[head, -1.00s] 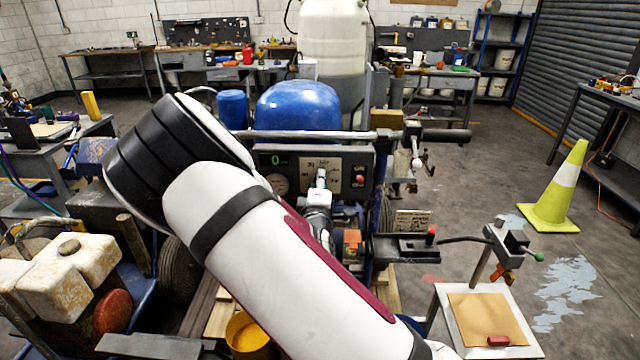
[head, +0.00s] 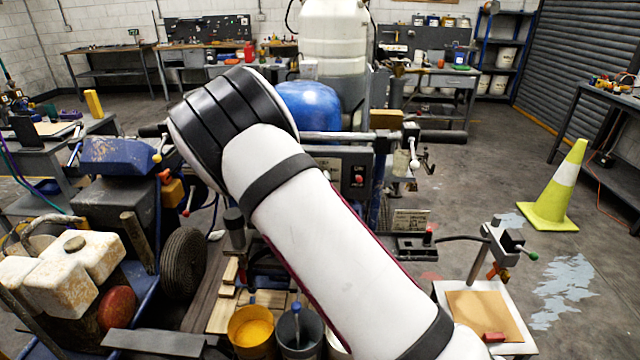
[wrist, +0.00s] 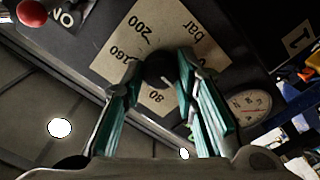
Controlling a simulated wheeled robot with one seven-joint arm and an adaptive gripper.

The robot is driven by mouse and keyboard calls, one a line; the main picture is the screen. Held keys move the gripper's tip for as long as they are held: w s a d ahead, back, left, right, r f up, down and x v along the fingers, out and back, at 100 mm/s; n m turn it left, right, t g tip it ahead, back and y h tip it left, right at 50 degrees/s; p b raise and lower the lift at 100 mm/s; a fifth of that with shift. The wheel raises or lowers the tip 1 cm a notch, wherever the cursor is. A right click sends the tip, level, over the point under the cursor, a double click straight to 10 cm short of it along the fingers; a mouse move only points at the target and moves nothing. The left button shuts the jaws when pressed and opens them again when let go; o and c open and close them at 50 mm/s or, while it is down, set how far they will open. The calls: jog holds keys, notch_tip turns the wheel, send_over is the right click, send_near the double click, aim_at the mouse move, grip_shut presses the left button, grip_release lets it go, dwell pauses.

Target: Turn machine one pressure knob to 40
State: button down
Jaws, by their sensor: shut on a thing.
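The black pressure knob (wrist: 158,70) sits on a tan dial plate (wrist: 112,62) marked 200, 160, 80 and "bar" in the wrist view. My gripper (wrist: 160,62) has its teal-padded fingers on either side of the knob, shut on it. The fingers and knob cover part of the scale, and the knob's pointer cannot be made out. A round pressure gauge (wrist: 248,103) is to the right of the fingers. In the head view, machine one's control panel (head: 357,160) shows only at its right end. My arm hides the knob, the gripper and the display there.
A red button (wrist: 31,12) is beside an ON label at the wrist view's upper left. A plate marked 1 (wrist: 297,40) is at the right. In the head view, buckets (head: 250,328) stand below my arm and a yellow-green cone (head: 560,190) stands on open floor.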

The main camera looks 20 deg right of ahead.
dwell(0.3)
jog(key=c, duration=1.2)
grip_release()
jog(key=shift+c, duration=0.2)
jog(key=shift+s, duration=0.1)
jog(key=v, duration=1.2)
jog(key=shift+m, duration=0.3)
